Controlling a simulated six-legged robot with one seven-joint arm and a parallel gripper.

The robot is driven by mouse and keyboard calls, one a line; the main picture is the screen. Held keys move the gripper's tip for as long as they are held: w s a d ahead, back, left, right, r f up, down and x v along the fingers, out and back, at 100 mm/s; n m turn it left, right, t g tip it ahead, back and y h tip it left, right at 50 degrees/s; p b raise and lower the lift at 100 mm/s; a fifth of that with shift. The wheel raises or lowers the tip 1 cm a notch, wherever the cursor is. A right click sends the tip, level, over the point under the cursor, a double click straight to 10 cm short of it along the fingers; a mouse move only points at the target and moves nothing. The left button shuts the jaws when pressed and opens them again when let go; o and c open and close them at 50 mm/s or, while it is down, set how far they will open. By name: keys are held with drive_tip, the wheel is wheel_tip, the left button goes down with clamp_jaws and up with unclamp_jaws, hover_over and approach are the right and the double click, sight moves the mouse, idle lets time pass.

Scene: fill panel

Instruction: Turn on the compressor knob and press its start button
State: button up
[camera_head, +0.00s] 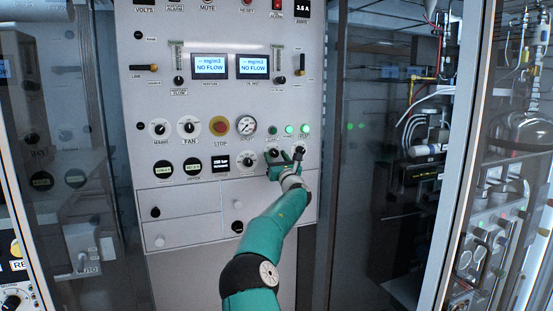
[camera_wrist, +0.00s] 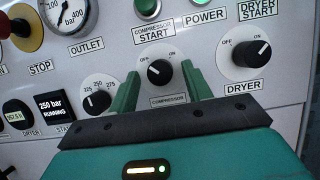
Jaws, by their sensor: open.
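The compressor knob (camera_wrist: 159,72) is a black knob on a white round plate marked OFF and ON. Its white mark seems to lie on the upper left, toward OFF. My gripper (camera_wrist: 160,75) is open, with one green finger on each side of the knob; I cannot tell whether they touch it. The green compressor start button (camera_wrist: 147,9) sits above the knob, at the top edge of the wrist view. In the head view my gripper (camera_head: 285,158) is at the panel's lower right, and the start button (camera_head: 273,130) is just above it.
The dryer knob (camera_wrist: 244,52) is close to the right finger. A pressure dial knob (camera_wrist: 97,103) is close to the left finger. The red stop button (camera_head: 219,125) and outlet gauge (camera_head: 246,125) are further left. A status display (camera_wrist: 62,108) reads 250 bar RUNNING. Drawers (camera_head: 180,201) lie below.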

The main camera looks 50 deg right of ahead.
drive_tip(key=c, duration=1)
drive_tip(key=shift+o, duration=0.2)
drive_tip(key=shift+m, duration=0.5)
drive_tip(key=m+g+h, duration=0.1)
drive_tip(key=m, duration=0.2)
drive_tip(key=m+g+h, duration=0.1)
drive_tip(key=m, duration=0.2)
drive_tip(key=shift+a+r+g+h, duration=0.1)
drive_tip(key=shift+a+g+h, duration=0.1)
drive_tip(key=shift+g+h, duration=0.15)
drive_tip(key=m+g, duration=0.1)
drive_tip(key=m, duration=0.1)
drive_tip(key=m+g+h, duration=0.1)
drive_tip(key=m, duration=0.2)
drive_tip(key=shift+w+a+r, duration=0.1)
drive_tip(key=m+g, duration=0.1)
drive_tip(key=m, duration=0.1)
drive_tip(key=m+g, duration=0.1)
drive_tip(key=m, duration=0.2)
drive_tip(key=shift+r+m, duration=0.2)
drive_tip(key=shift+m, duration=0.1)
drive_tip(key=m+g, duration=0.1)
drive_tip(key=m, duration=0.1)
drive_tip(key=m+y, duration=0.1)
drive_tip(key=m, duration=0.1)
drive_tip(key=shift+a+r+m+g, duration=0.1)
drive_tip(key=shift+m+g, duration=0.25)
drive_tip(key=shift+m, duration=0.05)
